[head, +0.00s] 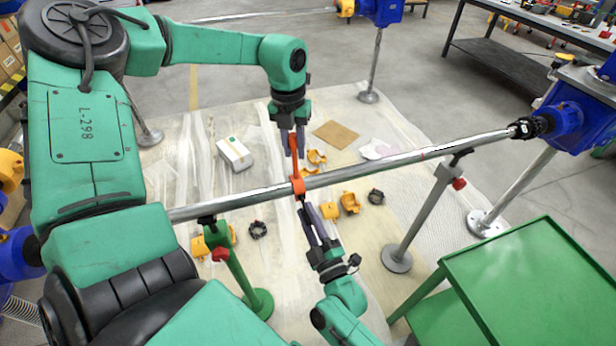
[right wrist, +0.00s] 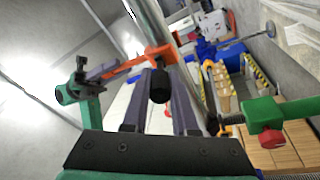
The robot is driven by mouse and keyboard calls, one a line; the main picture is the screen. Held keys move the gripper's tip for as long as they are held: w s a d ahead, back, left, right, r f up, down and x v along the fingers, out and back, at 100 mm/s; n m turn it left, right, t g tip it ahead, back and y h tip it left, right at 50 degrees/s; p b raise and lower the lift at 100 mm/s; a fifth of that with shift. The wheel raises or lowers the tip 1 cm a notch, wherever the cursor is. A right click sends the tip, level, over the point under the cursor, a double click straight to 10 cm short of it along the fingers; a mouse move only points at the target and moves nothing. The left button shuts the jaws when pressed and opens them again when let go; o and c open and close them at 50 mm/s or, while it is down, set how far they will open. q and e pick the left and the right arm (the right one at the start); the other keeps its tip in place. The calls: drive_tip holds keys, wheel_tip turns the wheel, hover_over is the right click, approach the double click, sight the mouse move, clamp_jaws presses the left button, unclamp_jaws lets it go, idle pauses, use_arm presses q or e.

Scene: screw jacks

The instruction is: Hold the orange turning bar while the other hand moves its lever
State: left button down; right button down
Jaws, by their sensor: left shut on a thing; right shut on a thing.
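The orange turning bar (head: 298,186) sits on a long steel shaft, its arm pointing toward the far side. My left gripper (head: 295,152) is shut on that arm from above. The right wrist view also shows the orange bar (right wrist: 159,50) at the shaft and the left gripper (right wrist: 107,68) on its far part. My right gripper (head: 305,206) reaches up from below the shaft. Its fingers are shut on a short lever with a black knob (right wrist: 160,88) just under the orange piece. The exact contact is partly hidden by the fingers.
The steel shaft (head: 400,160) runs across the scene to a blue unit (head: 563,118) at right. Stands with red knobs (head: 459,184) support it. A green cart (head: 530,275) stands at lower right. Yellow parts (head: 349,203) and a white box (head: 235,154) lie on the floor sheet.

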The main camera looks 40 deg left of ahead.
idle(0.5)
drive_tip(key=shift+s+a+r+h, duration=0.1)
drive_tip(key=shift+s+r+h, duration=0.1)
drive_tip(key=shift+s+h, duration=0.1)
drive_tip(key=shift+a+r+g+h, duration=0.1)
drive_tip(key=shift+r+g+h, duration=0.3)
drive_tip(key=shift+r+h, duration=0.1)
drive_tip(key=shift+w+r+h, duration=0.15)
drive_tip(key=shift+h, duration=0.15)
drive_tip(key=shift+g, duration=0.3)
drive_tip(key=shift+w, duration=0.1)
drive_tip(key=c, duration=0.7)
unclamp_jaws()
drive_tip(key=shift+d, duration=0.2)
